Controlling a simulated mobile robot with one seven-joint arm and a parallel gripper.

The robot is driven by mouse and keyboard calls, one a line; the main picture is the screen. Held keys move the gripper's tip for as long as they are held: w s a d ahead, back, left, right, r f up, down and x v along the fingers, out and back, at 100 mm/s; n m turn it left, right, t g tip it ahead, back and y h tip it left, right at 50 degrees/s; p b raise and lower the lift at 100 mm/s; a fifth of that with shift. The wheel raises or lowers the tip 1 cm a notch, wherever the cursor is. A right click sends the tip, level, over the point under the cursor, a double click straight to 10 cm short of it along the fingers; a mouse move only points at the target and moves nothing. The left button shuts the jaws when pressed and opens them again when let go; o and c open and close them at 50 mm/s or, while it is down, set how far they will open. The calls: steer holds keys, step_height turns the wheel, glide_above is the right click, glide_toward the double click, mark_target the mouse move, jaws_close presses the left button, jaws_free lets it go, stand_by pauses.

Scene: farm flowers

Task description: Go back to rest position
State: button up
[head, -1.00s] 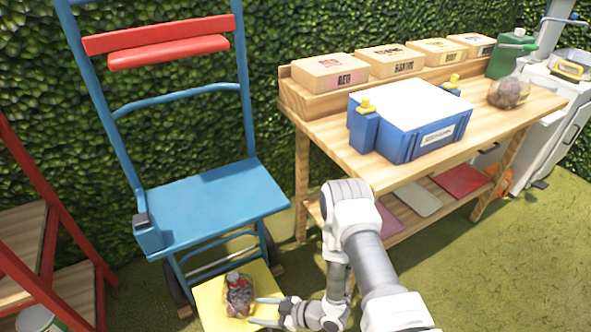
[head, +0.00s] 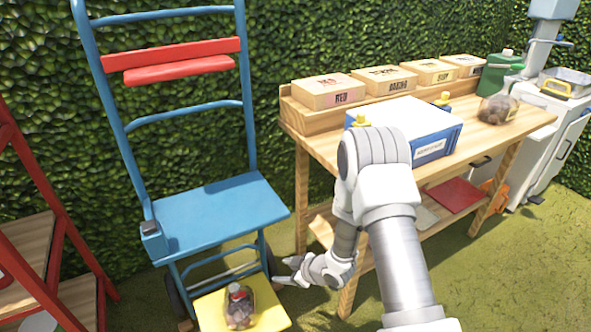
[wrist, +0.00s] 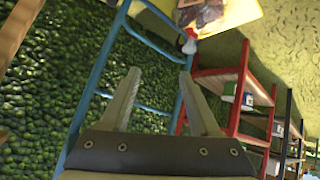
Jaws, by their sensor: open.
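My gripper (head: 287,271) is open and empty in the head view, just right of the blue hand truck (head: 215,213). In the wrist view its two fingers (wrist: 158,95) stand apart with nothing between them. A clear bag or jar of brown things with a red top (head: 239,306) stands on the yellow plate (head: 272,308) at the foot of the hand truck. It also shows at the top of the wrist view (wrist: 203,18), apart from the fingers.
A wooden table (head: 325,150) stands to the right with a blue and white cooler box (head: 432,147), labelled boxes (head: 330,88), a second clear jar (head: 497,109) and a green can (head: 497,70). A red shelf (head: 48,215) stands at left. Grass between is open.

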steer(key=w+d+r+m+t+h, duration=0.1)
steer(key=d+r+m+h, duration=0.1)
steer(key=d+r, duration=0.35)
steer(key=w+d+r+m+h, duration=0.1)
steer(key=d+r+h, duration=0.1)
steer(key=r, duration=0.7)
steer(key=w+d+r+m+t+h, duration=0.1)
steer(key=d+r+m+h, duration=0.1)
steer(key=d+r, duration=0.35)
steer(key=s+d+r+m+g+h, duration=0.1)
steer(key=s+d+r+m, duration=0.2)
steer(key=s+r, duration=0.45)
steer(key=s+d+r+m+h, duration=0.1)
steer(key=s+d+r+m, duration=0.1)
steer(key=s+r, duration=0.55)
steer(key=s+r+m+g, duration=0.1)
steer(key=s+r+m, duration=0.25)
steer(key=s, duration=1.05)
step_height(320, 180, up, 25)
steer(key=p, duration=2.4)
steer(key=shift+s+a+g+y, duration=0.2)
steer(key=shift+a+g+y, duration=0.1)
steer(key=shift+a, duration=0.15)
steer(key=shift+f, duration=0.1)
